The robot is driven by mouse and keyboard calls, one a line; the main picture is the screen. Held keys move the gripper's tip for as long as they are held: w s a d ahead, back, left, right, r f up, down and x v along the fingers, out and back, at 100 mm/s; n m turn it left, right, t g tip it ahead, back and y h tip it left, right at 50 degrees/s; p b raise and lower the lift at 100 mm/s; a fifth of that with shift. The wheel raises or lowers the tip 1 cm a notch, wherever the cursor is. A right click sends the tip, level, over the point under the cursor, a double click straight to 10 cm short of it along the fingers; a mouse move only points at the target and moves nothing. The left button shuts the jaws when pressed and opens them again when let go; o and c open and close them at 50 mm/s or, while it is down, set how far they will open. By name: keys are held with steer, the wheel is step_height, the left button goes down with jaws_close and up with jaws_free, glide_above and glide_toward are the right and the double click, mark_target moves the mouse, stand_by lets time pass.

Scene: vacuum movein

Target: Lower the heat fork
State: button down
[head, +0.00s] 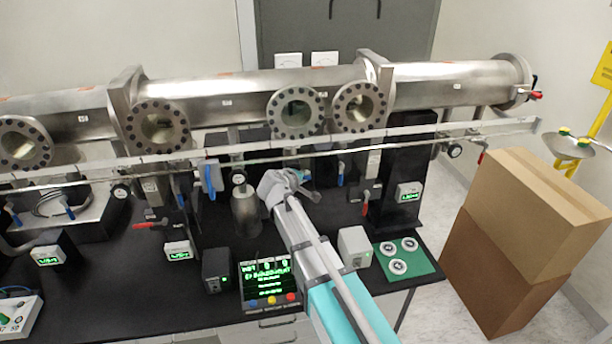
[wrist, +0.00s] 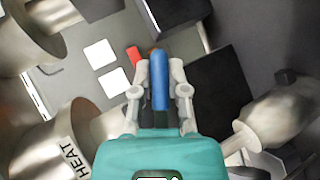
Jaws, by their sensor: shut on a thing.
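My gripper (wrist: 160,76) is shut on an upright-looking blue handle (wrist: 159,92) in the wrist view, with one finger on each side of it. A metal cylinder (wrist: 40,145) marked HEAT is at the lower left of that view, beside my gripper. In the head view my gripper (head: 290,180) is below the long steel tube (head: 250,92), at the rail. My wrist and arm hide most of the handle there. I cannot tell which part the handle moves.
Other blue and red levers hang along the rail (head: 270,146), including a blue one (head: 211,178) to the left. A display (head: 268,282), small boxes and a green pad (head: 425,262) stand on the black bench. Cardboard boxes (head: 525,215) are at the right.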

steer(key=shift+d, duration=0.1)
steer(key=c, duration=0.6)
jaws_free()
steer(key=shift+c, duration=0.2)
